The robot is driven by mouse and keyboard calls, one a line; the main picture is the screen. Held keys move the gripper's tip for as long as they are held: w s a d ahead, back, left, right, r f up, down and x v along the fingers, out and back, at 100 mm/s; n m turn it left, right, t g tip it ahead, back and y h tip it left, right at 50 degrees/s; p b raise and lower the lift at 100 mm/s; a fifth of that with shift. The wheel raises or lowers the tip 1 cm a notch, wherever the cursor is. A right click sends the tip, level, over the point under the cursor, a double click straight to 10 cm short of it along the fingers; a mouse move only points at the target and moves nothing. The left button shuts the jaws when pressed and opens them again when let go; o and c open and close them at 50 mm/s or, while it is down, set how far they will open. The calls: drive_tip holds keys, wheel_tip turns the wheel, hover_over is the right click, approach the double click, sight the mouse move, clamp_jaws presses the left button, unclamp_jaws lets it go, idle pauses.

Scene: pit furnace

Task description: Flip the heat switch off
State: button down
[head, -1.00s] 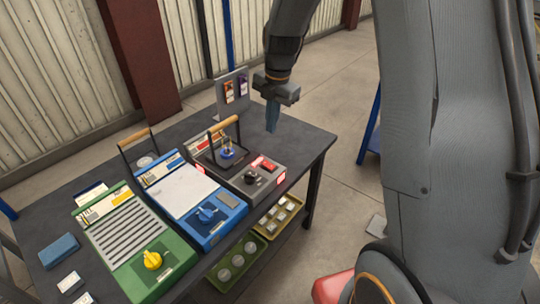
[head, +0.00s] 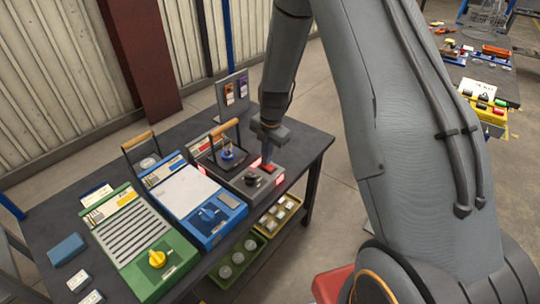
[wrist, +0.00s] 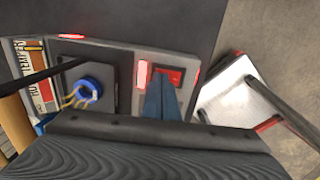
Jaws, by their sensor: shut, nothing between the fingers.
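A grey unit (head: 232,180) with a wooden handle stands at the right end of the dark bench. On its front part are a black knob (head: 252,178) and a red switch (head: 269,168). The red switch also shows in the wrist view (wrist: 176,77), in a dark panel. My gripper (head: 266,158) is shut and empty, pointing down over the switch. In the wrist view its blue fingers (wrist: 161,88) cover the switch's lower left part. I cannot tell whether they touch it. Red lights (wrist: 142,73) glow on the unit.
A blue unit (head: 190,213) and a green unit with a yellow knob (head: 156,258) stand to the left. A blue-topped device (wrist: 89,90) sits beside the switch panel under the dark handle bar. Trays (head: 278,214) lie on the shelf below.

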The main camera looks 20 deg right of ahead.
drive_tip(key=shift+f, duration=0.3)
drive_tip(key=shift+w+f, duration=0.1)
drive_tip(key=shift+f+b, duration=0.15)
drive_tip(key=shift+b, duration=0.25)
drive_tip(key=shift+s, duration=0.2)
drive_tip(key=shift+s+d+r+p, duration=0.2)
drive_tip(key=shift+s+d+p, duration=0.1)
drive_tip(key=shift+s+d, duration=0.15)
